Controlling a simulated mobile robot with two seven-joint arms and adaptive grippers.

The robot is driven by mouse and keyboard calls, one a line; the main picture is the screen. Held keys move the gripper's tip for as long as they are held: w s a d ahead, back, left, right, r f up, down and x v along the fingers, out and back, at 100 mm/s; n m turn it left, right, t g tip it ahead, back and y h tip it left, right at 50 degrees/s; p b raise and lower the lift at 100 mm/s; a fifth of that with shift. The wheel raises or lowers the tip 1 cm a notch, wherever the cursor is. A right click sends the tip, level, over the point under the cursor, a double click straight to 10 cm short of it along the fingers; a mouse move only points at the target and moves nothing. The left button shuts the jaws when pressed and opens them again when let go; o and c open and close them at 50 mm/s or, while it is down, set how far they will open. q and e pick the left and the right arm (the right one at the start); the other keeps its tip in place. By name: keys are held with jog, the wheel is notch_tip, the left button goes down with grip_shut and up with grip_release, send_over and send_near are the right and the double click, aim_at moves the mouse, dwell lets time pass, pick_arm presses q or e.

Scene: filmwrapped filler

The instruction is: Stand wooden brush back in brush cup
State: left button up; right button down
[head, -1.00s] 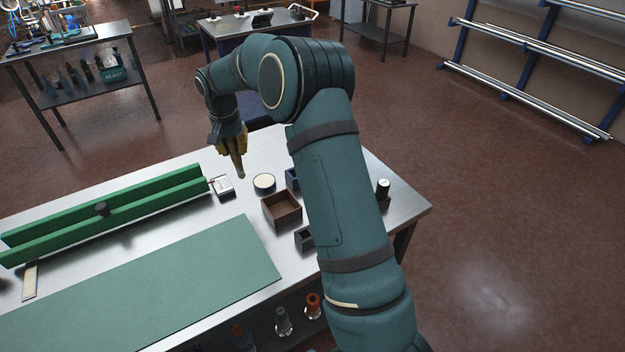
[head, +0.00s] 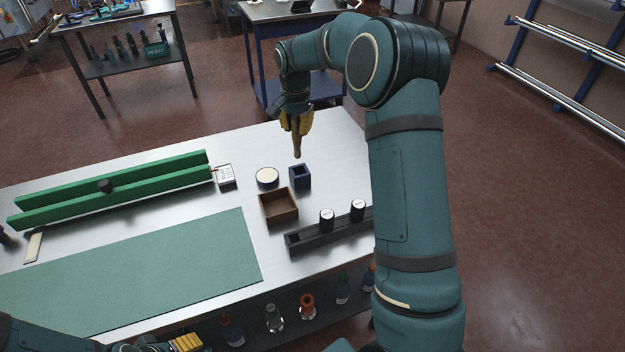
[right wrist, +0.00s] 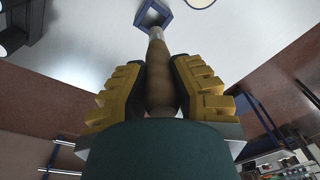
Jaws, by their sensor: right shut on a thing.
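The wooden brush (head: 297,150) hangs roughly upright, its lower end downward, from my right gripper (head: 296,124). The yellow fingers are shut on it; they also show in the right wrist view (right wrist: 160,85) on both sides of the brush (right wrist: 157,60). The brush cup (head: 300,180) is a small dark blue square cup with an open top, standing on the bench. The brush's lower end is just above the cup's far side in the head view. In the right wrist view the tip overlaps the cup's near edge (right wrist: 140,24). My left gripper (head: 186,344) shows only partly at the bottom edge.
A round cream-topped tin (head: 267,178) stands left of the cup. A brown open box (head: 279,205) and a black rack (head: 318,236) with two white-capped bottles are nearer. A green mat (head: 140,275), a green fixture (head: 110,190) and a white calculator-like device (head: 225,176) lie left.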

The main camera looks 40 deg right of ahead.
aim_at(299, 157)
jog(key=shift+d, duration=0.15)
jog(key=shift+s+f, duration=0.1)
jog(key=shift+f, duration=0.25)
notch_tip(299, 157, down, 9)
jog(key=shift+f+b, duration=0.1)
jog(key=shift+b, duration=0.35)
jog(key=shift+f, duration=0.15)
jog(key=c, duration=1)
grip_release()
jog(key=shift+o, duration=0.2)
